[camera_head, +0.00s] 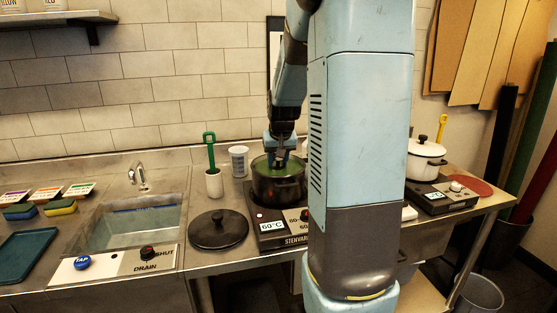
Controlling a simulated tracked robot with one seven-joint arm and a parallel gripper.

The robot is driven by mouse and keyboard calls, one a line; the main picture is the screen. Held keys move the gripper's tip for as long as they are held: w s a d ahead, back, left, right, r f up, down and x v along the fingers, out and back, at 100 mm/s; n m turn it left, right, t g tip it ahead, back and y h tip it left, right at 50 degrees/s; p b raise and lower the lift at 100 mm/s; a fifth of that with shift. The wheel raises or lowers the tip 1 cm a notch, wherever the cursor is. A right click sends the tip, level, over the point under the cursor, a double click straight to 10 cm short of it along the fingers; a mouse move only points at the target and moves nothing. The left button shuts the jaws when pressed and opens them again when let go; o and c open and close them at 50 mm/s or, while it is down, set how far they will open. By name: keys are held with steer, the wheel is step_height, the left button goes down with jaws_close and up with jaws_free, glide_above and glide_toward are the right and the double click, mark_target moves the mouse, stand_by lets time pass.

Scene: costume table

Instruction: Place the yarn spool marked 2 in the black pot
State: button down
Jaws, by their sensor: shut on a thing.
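The black pot (278,190) stands open on a hot plate near the middle of the counter, with green showing inside it. My gripper (280,162) points down at the pot's mouth. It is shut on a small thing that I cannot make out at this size. No number 2 can be read on it, and no other yarn spool can be made out in view. Whether the held thing touches the pot or the green contents cannot be told.
The hot plate (271,230) reads 60°C. A black lid (219,230) lies left of it. A white cup with a green-handled tool (213,182) and a pale measuring cup (239,160) stand behind. A white pot (424,162) is right of my arm; the sink (135,232) is left.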

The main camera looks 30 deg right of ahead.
steer(key=shift+f, duration=0.35)
stand_by(0.5)
steer(key=shift+c, duration=1.1)
jaws_free()
steer(key=shift+r, duration=3.5)
